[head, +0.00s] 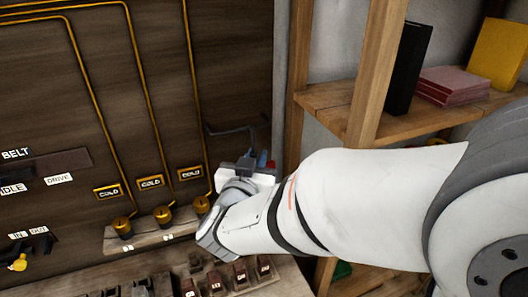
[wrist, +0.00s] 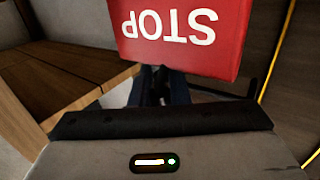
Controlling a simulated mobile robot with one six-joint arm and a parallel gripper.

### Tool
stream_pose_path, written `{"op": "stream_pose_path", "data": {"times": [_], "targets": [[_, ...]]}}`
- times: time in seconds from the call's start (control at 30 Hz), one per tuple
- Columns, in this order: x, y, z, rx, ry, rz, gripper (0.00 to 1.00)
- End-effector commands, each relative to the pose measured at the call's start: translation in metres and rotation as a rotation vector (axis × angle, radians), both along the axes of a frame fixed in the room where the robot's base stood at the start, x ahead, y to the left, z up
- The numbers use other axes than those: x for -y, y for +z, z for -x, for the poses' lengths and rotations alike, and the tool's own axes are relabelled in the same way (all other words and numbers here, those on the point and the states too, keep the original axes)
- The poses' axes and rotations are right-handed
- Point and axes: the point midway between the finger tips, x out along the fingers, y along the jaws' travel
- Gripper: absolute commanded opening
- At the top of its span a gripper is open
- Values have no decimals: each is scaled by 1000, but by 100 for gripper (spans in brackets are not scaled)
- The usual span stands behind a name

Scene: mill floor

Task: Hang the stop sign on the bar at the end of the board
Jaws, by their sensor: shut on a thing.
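The stop sign (wrist: 182,32) is a red plate with white letters, upside down in the wrist view; its far part is cut off by the top edge. My gripper (wrist: 158,85) is shut on it, with dark blue fingers under its lower edge. In the head view my gripper (head: 258,160) is at the right end of the board, and only a sliver of red shows beside it. The dark bar (head: 230,129) sticks out from the board's end, just above and left of my gripper. I cannot tell whether the sign touches it.
The dark wooden board (head: 150,75) carries gold pipes and several labelled plates. A ledge with several small blocks (head: 215,282) runs below. A wooden shelf (head: 325,100) with a black binder (head: 408,68) and pink books (head: 452,88) stands close on the right.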

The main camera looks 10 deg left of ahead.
Motion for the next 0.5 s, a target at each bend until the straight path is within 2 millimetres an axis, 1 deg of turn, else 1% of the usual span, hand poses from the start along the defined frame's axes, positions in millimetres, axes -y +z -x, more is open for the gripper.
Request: {"op": "stream_pose_path", "data": {"times": [0.5], "targets": [[-22, -1, -36, -1, 0, 0, 0]]}}
